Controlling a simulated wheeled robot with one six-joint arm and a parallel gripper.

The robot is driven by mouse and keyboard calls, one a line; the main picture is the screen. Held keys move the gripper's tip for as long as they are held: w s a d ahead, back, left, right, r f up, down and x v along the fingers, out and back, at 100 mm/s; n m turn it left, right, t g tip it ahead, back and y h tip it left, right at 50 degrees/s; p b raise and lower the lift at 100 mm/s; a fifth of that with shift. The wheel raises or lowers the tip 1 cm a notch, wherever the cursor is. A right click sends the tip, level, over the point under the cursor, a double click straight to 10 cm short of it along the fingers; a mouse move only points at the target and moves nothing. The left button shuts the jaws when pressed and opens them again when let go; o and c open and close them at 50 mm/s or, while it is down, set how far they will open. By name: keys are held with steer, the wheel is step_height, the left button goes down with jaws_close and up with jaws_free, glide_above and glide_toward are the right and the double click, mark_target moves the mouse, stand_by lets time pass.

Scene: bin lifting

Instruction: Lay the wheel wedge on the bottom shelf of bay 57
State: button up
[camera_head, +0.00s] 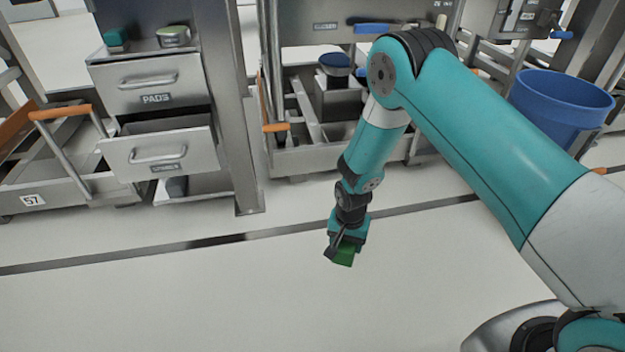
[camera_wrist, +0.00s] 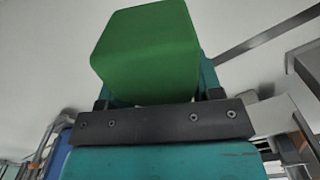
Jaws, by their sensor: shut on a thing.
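The wheel wedge, a green block (camera_head: 344,255), is held in my gripper (camera_head: 347,243) above the pale floor in the head view. In the wrist view the green wedge (camera_wrist: 148,50) sticks out beyond the dark gripper bar, and the fingertips are mostly hidden by it. The plate reading 57 (camera_head: 33,200) is on a low grey frame at the far left, well away from my gripper. A low grey shelf (camera_head: 205,186) shows under the open drawer, with a dark object on it. I cannot tell whether this shelf belongs to bay 57.
An open drawer (camera_head: 160,158) juts out below the closed PADS drawer (camera_head: 152,85). A grey post (camera_head: 233,110) stands right of them. An orange-handled cart (camera_head: 60,112) is at the left. A blue bin (camera_head: 560,105) is at the right. The floor in front is clear.

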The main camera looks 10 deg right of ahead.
steer(key=s+d+r+n+p, duration=0.2)
steer(key=d+r+p, duration=0.1)
steer(key=r, duration=0.7)
steer(key=s+d+r+n+p, duration=0.15)
steer(key=d+r+p, duration=0.25)
steer(key=r, duration=0.6)
steer(key=s+d+r+n+p, duration=0.1)
steer(key=d+r+n+p, duration=0.2)
steer(key=r, duration=0.7)
step_height(320, 180, up, 27)
steer(key=s+p, duration=0.1)
steer(key=p, duration=3.5)
steer(key=shift+s, duration=0.4)
steer(key=shift+m, duration=0.25)
